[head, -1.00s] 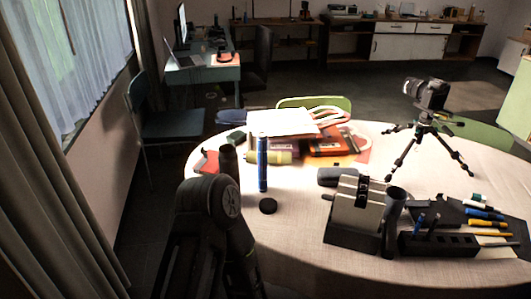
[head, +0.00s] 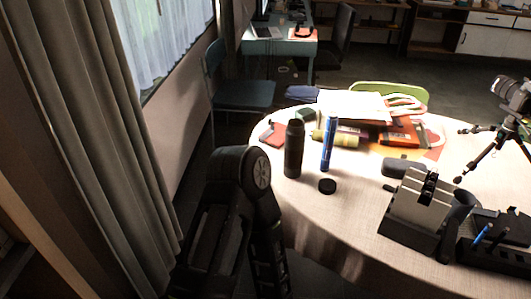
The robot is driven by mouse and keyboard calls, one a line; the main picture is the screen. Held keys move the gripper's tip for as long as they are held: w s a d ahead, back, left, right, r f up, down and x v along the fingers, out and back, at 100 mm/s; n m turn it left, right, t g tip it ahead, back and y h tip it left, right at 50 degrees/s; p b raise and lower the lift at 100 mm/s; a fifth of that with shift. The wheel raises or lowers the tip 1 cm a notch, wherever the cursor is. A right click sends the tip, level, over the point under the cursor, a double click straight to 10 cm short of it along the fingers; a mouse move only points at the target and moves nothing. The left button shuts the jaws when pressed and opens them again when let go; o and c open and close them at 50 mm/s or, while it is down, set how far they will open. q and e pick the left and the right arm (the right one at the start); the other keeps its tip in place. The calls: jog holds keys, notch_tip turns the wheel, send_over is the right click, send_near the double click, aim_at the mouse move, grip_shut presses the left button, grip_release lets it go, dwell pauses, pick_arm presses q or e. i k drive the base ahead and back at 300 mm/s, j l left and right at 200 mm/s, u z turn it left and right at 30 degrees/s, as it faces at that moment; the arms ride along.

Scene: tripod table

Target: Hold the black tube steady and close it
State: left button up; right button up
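The black tube (head: 294,150) stands upright near the left edge of the round table. Its upper end is slightly narrower, and I cannot tell whether it is open. A flat round black cap (head: 327,186) lies on the cloth in front of it and to the right, apart from it. A slim blue tube (head: 328,143) stands upright just right of the black tube. A black arm link of mine rises in front of the table's left edge, left of and nearer than the black tube. Neither gripper's fingers can be made out.
The table (head: 345,225) has bare cloth around the cap. Books and papers (head: 352,105) lie behind the tubes. A grey block-like device (head: 420,205), a pen holder (head: 495,240) and a camera on a tripod (head: 510,95) stand to the right. A curtain (head: 90,120) hangs at left.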

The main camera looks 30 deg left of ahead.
aim_at(294, 140)
jog(key=u, duration=0.95)
